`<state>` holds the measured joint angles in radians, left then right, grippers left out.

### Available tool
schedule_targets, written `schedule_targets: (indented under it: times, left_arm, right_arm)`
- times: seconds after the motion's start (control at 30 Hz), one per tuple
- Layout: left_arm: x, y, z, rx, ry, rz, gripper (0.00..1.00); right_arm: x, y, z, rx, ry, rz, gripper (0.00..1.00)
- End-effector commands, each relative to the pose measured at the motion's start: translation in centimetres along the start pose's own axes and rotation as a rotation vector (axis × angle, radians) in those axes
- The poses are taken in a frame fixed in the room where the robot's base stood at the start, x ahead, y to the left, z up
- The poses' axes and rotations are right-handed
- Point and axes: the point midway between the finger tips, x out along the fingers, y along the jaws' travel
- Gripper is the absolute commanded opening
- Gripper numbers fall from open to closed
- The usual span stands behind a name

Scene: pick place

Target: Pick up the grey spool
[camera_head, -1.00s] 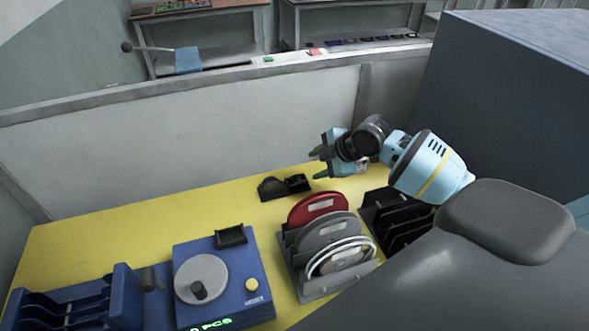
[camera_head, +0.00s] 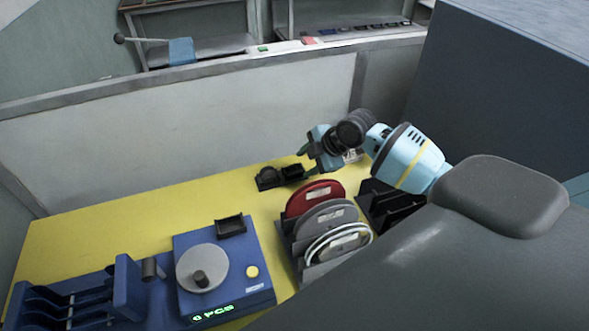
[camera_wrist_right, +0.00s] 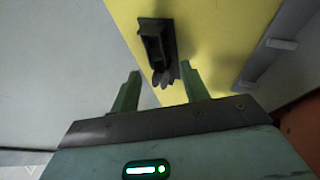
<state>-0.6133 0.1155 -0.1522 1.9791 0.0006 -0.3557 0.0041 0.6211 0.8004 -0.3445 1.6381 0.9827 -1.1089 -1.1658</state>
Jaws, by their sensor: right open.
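The grey spool (camera_head: 327,220) stands upright in a grey rack (camera_head: 290,250), between a red spool (camera_head: 315,197) and a white-rimmed spool (camera_head: 338,243). My right gripper (camera_head: 307,162) is open and empty. It is above the far side of the yellow table, behind the red spool and apart from the rack. In the right wrist view its two green fingers (camera_wrist_right: 160,90) are spread, with a small black holder (camera_wrist_right: 157,45) beyond them. The spools do not show in the right wrist view. My left gripper is not in view.
A blue device (camera_head: 225,285) with a grey disc (camera_head: 202,267) stands left of the rack. A dark slotted rack (camera_head: 388,207) stands to its right. The black holder also shows in the head view (camera_head: 280,175). A low wall (camera_head: 200,140) borders the table, which has clear room at left.

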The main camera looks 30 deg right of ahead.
Motion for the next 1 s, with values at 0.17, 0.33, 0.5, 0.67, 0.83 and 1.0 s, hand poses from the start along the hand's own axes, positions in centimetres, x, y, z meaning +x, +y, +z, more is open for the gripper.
schedule_targets:
  times: [0.17, 0.33, 0.5, 0.67, 0.83, 1.0]
  left_arm:
    - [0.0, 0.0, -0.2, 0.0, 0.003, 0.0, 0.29]
    - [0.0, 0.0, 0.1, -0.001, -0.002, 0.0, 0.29]
    - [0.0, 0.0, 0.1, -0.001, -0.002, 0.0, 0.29]
    - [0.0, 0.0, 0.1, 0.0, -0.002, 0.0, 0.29]
    - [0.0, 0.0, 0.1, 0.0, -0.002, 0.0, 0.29]
    - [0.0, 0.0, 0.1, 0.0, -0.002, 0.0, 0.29]
  right_arm:
    - [2.4, 0.5, -0.3, 0.001, 0.004, 0.0, 0.45]
    - [4.1, 0.4, -0.1, 0.0, 0.001, -0.001, 0.45]
    - [4.3, 0.4, -0.1, 0.0, 0.0, 0.0, 0.45]
    - [4.2, 0.4, -0.1, -0.001, 0.0, 0.0, 0.39]
    - [4.2, 0.4, -0.1, 0.0, 0.0, 0.0, 0.17]
    - [4.2, 0.4, -0.1, 0.0, 0.0, 0.001, 0.0]
